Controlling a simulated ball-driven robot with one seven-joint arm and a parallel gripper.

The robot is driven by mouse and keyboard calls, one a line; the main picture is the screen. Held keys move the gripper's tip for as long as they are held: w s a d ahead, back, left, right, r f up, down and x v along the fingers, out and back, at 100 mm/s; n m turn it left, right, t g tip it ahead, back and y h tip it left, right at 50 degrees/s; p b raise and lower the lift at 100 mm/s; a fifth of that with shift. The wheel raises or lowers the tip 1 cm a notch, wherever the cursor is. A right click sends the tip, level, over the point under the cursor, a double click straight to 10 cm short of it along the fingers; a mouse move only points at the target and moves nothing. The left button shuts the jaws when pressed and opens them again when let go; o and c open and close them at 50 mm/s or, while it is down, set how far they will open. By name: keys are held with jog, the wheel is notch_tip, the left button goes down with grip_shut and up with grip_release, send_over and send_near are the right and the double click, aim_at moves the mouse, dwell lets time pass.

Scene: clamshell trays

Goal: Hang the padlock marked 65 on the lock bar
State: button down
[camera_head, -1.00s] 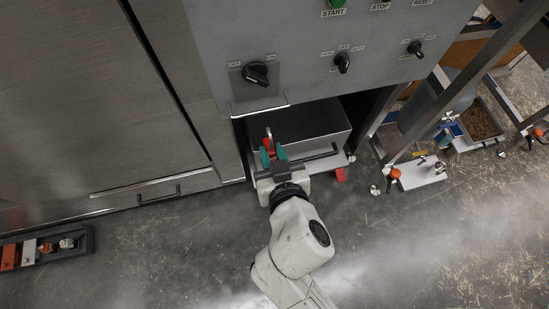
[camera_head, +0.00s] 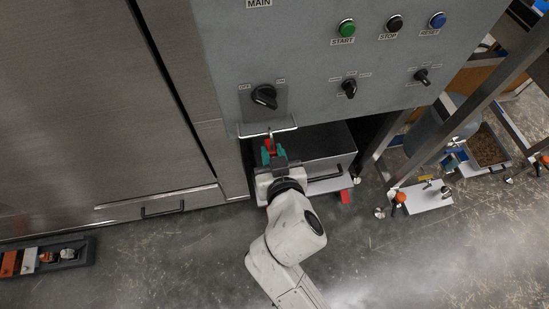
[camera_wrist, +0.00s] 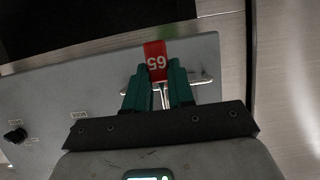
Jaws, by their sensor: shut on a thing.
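The red padlock marked 65 (camera_wrist: 155,62) is between the green fingertips of my gripper (camera_wrist: 158,88), which is shut on it. Its number appears upside down in the wrist view. In the head view, the padlock (camera_head: 269,145) is at the tip of my gripper (camera_head: 269,155), just below the lock bar (camera_head: 284,128). The lock bar is a thin metal rod under the rotary switch. In the wrist view, the lock bar (camera_wrist: 203,80) runs behind the fingers. The padlock's shackle appears to overlap the bar; I cannot tell whether it is around it.
The grey control panel (camera_head: 320,95) carries a black rotary switch (camera_head: 264,96) above the bar. A dark box (camera_head: 315,145) sits below the panel. A tray of padlocks (camera_head: 82,250) lies at the lower left. Floor at the lower right is open.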

jog(key=shift+w+a+r, duration=0.1)
jog(key=shift+w+a, duration=0.1)
jog(key=shift+w, duration=0.4)
jog(key=shift+w+a, duration=0.15)
jog(key=shift+w, duration=0.4)
jog(key=shift+f+b, duration=1.3)
jog(key=shift+f, duration=0.15)
jog(key=c, duration=0.9)
grip_release()
jog(key=shift+f, duration=0.1)
